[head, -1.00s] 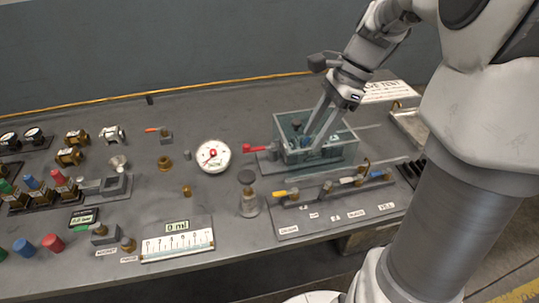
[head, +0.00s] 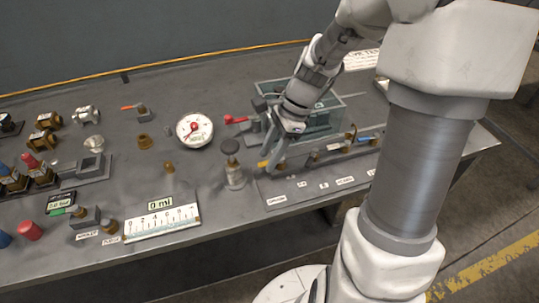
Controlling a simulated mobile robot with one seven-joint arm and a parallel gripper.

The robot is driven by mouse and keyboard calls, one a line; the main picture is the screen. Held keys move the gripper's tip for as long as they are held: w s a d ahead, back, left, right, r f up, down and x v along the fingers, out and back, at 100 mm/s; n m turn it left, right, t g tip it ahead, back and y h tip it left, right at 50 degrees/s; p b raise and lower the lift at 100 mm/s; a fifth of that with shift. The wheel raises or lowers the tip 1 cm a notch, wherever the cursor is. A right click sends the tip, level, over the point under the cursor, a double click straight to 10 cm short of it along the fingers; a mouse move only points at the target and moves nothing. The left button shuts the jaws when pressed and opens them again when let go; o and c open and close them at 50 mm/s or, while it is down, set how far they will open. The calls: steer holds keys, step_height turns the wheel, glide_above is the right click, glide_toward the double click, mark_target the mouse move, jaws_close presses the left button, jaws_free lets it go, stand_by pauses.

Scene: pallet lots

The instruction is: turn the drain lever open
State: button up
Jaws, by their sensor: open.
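A manifold plate (head: 300,190) at the bench's front right carries a row of small levers with small labels I cannot read. A yellow lever (head: 264,164) is at its left end and a blue lever (head: 365,139) is towards its right. I cannot tell which one is the drain lever. My gripper (head: 271,154) is open, pointing down at the yellow lever, with its fingers partly over it. Whether they touch it is hidden. A clear tank (head: 335,112) stands behind, partly covered by my arm, with a red lever (head: 235,119) at its left.
A round gauge (head: 195,129) and a dark-capped cylinder (head: 232,165) stand left of the manifold. A white scale (head: 162,222) lies near the front edge. Several brass fittings, coloured knobs and blocks fill the left.

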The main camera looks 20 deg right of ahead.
jaws_close()
stand_by(0.3)
steer(key=shift+s+n+p, duration=0.1)
steer(key=shift+n+p, duration=0.2)
steer(key=shift+p, duration=0.05)
steer(key=n+g+p, duration=0.1)
steer(key=n, duration=0.1)
steer(key=s+n+p, duration=0.1)
steer(key=shift+r+n+g+p, duration=0.15)
steer(key=shift+n+g+p, duration=0.2)
steer(key=shift+n+g, duration=0.05)
steer(key=n, duration=0.1)
steer(key=n+g+p, duration=0.1)
steer(key=n, duration=0.1)
steer(key=n+h+p, duration=0.1)
steer(key=shift+s+d, duration=0.35)
steer(key=shift+s, duration=0.05)
steer(key=n, duration=0.1)
steer(key=n+h+p, duration=0.1)
steer(key=n, duration=0.1)
steer(key=d+n+g+p, duration=0.1)
steer(key=n, duration=0.1)
steer(key=shift+s+h, duration=0.3)
steer(key=shift+s+d+n+g+h+p, duration=0.15)
steer(key=shift+d+n+h+p, duration=0.25)
steer(key=shift+n, duration=0.7)
steer(key=shift+w+d+n+g+h+p, duration=0.15)
steer(key=shift+n+h, duration=0.35)
steer(key=shift+n, duration=0.6)
steer(key=shift+s, duration=0.1)
